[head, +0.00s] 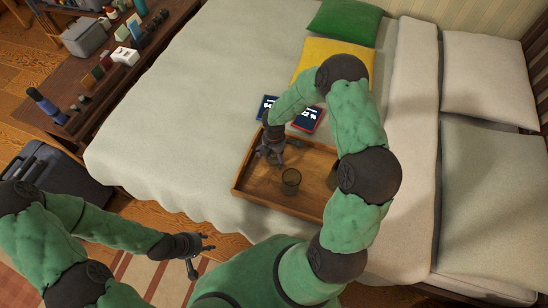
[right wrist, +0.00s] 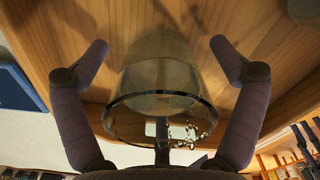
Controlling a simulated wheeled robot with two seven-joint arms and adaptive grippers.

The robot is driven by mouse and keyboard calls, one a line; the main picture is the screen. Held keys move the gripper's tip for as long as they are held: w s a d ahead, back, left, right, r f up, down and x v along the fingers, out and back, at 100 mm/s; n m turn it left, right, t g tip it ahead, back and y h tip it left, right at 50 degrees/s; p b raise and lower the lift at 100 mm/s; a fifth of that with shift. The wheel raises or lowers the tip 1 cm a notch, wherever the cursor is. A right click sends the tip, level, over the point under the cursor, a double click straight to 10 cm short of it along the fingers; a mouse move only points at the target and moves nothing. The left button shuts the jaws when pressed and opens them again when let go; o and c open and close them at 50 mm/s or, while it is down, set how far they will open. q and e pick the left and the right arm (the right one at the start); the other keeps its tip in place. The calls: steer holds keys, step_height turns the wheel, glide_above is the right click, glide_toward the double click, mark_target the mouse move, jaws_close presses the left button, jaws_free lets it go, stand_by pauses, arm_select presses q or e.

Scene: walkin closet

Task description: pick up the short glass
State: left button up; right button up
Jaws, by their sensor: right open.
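In the right wrist view a clear, faintly amber glass (right wrist: 158,78) stands between the two spread fingers of my right gripper (right wrist: 158,48), with space on both sides. In the head view my right gripper (head: 276,150) is open, low over the upper left part of the wooden tray (head: 262,196), and largely hides whatever is beneath it. A short-looking glass (head: 290,182) stands on the tray just below the gripper. Another glass (head: 332,179) is partly hidden by my right arm. I cannot tell which glass the wrist view shows. My left gripper (head: 196,252) is open and empty, away from the tray.
The tray lies on a bed (head: 190,130). Dark books (head: 307,119) lie just beyond it, with yellow (head: 318,54) and green (head: 343,20) cushions further back. A wooden bench (head: 85,110) with small items stands left. The bed left of the tray is clear.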

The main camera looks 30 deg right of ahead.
steer(key=c, duration=1.8)
